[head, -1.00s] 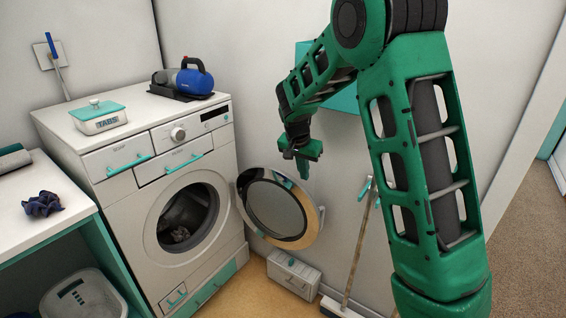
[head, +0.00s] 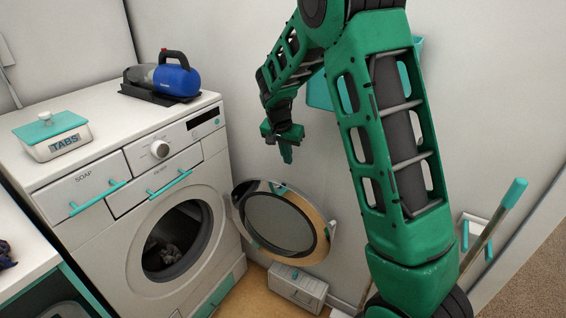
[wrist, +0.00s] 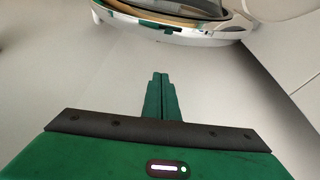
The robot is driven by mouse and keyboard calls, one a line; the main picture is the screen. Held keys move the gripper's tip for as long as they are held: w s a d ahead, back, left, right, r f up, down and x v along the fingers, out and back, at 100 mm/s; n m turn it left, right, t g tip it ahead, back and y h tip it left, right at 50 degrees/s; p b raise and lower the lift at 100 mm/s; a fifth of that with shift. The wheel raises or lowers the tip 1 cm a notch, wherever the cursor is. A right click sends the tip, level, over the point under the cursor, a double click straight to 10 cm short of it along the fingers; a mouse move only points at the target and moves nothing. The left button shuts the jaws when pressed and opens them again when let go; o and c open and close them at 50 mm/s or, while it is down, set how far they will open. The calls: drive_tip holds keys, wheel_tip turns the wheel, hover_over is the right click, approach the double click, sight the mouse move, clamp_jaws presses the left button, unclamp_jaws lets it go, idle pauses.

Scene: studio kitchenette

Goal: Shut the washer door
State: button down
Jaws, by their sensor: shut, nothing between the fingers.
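The washer (head: 100,235) is white and stands at the left in the head view. Its round door (head: 281,222) is wide open, swung out to the right of the dark drum opening (head: 172,244). Some cloth lies inside the drum. My gripper (head: 287,158) is shut and empty, pointing down, and appears above the door's upper edge, apart from it in the picture. In the wrist view, my shut fingers (wrist: 161,82) point toward the door (wrist: 175,30), whose rim shows along the top edge with a gap between.
A blue handheld vacuum (head: 177,78) and a tabs box (head: 52,135) stand on the washer top. A small white box (head: 297,288) sits on the floor below the door. A wall is close behind the door. A teal-tipped handle (head: 513,193) leans at the right.

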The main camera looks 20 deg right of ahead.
drive_tip(key=x, duration=0.8)
drive_tip(key=shift+s+a+f, duration=0.2)
drive_tip(key=shift+s+a, duration=1.05)
drive_tip(key=shift+a, duration=0.25)
